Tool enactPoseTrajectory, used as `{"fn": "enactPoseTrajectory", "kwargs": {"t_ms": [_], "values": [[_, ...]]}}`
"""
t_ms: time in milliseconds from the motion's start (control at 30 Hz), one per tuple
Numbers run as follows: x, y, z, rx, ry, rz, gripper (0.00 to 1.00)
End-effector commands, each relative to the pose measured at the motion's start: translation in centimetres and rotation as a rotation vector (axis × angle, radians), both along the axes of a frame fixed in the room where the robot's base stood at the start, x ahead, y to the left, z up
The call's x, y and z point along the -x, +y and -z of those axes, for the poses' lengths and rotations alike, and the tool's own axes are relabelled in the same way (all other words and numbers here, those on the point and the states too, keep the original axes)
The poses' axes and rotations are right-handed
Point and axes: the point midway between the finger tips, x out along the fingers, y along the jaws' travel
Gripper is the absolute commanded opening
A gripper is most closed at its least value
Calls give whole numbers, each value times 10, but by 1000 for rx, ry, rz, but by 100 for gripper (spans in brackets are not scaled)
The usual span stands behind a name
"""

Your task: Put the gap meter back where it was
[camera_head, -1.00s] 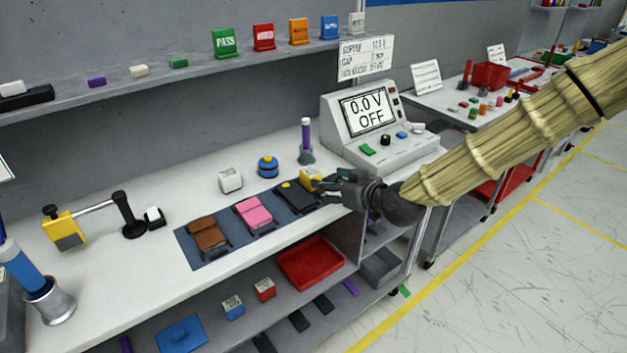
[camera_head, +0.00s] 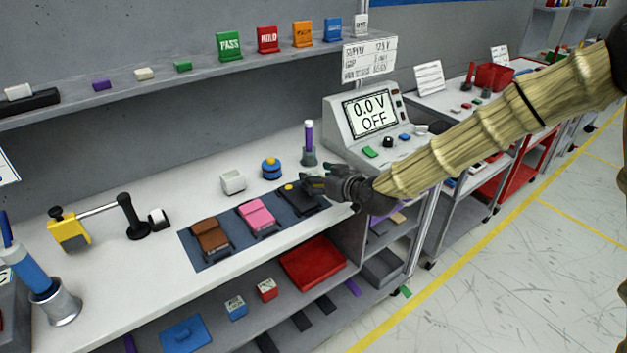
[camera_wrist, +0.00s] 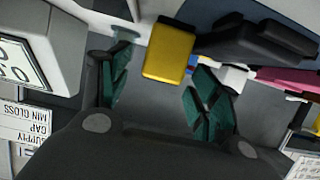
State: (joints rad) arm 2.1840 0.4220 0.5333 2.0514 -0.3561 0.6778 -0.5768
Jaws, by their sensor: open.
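A yellow block, which I take to be the gap meter, lies between and just beyond my fingertips in the wrist view (camera_wrist: 169,52). It touches or stands beside the black module (camera_wrist: 250,40); I cannot tell which. In the head view my gripper (camera_head: 318,187) is at the right end of the dark mat (camera_head: 222,248), beside the black module (camera_head: 300,201), and mostly hides the yellow block. In the wrist view my gripper (camera_wrist: 160,90) is open, with a green-padded finger on each side and nothing held.
Brown (camera_head: 211,238) and pink (camera_head: 257,216) modules lie on the mat. The tester console (camera_head: 372,125) is close behind my gripper.

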Motion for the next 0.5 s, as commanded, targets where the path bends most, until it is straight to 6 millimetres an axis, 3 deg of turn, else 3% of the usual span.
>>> {"fn": "enactPoseTrajectory", "kwargs": {"t_ms": [200,500], "values": [[-17,12,7,-1,1,0,63],[-21,15,10,-1,1,0,63]]}}
